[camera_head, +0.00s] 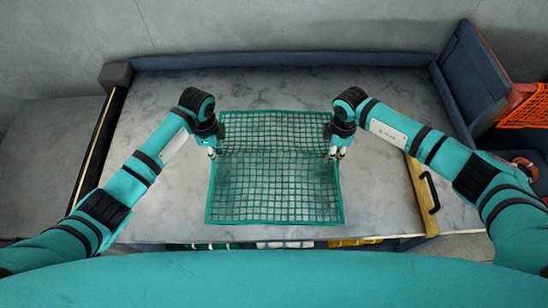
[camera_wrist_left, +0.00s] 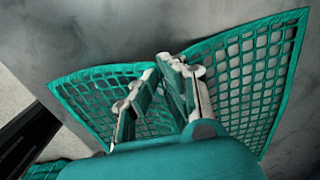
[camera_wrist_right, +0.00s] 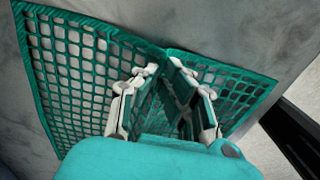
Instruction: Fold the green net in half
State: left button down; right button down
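The green net (camera_head: 275,190) is spread on the stone-look tabletop, with a crease across its middle. My left gripper (camera_head: 214,152) is at the left end of this crease and my right gripper (camera_head: 337,153) is at the right end. In the left wrist view, the net (camera_wrist_left: 240,75) bends at the fingertips (camera_wrist_left: 160,68), which close in on its edge. The right wrist view shows the same bend in the net (camera_wrist_right: 75,75) at the fingertips (camera_wrist_right: 161,68). Both grippers look shut on the net, its panels spreading away on both sides; the fingers hide the pinched part.
A yellow bar with a black handle (camera_head: 422,195) lies at the right.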

pick_arm(q)
jog(key=shift+w, duration=0.1)
pick_arm(e)
jog(key=shift+w, duration=0.1)
